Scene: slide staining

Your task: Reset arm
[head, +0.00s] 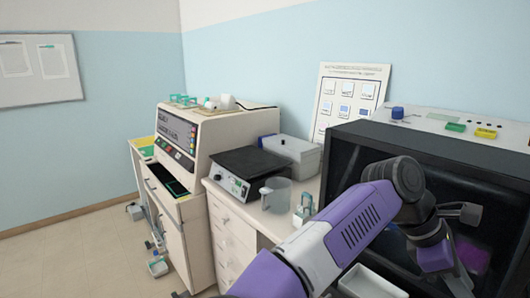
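My arm, purple and white with black joints, reaches up from the bottom of the head view and bends down at the right. Its end, with my gripper (458,236), is in front of the dark opening of a black cabinet (366,148). The gripper is small and dark against that opening. I cannot make out its fingers well enough to tell whether it is open or shut, or whether it holds anything.
A beige staining machine (222,128) stands at the left. On the counter are a black-topped hotplate (250,160), a clear beaker (275,195), a grey box (292,152) and a small slide rack (303,210). A white tray (370,283) lies below my arm. Floor at left is mostly clear.

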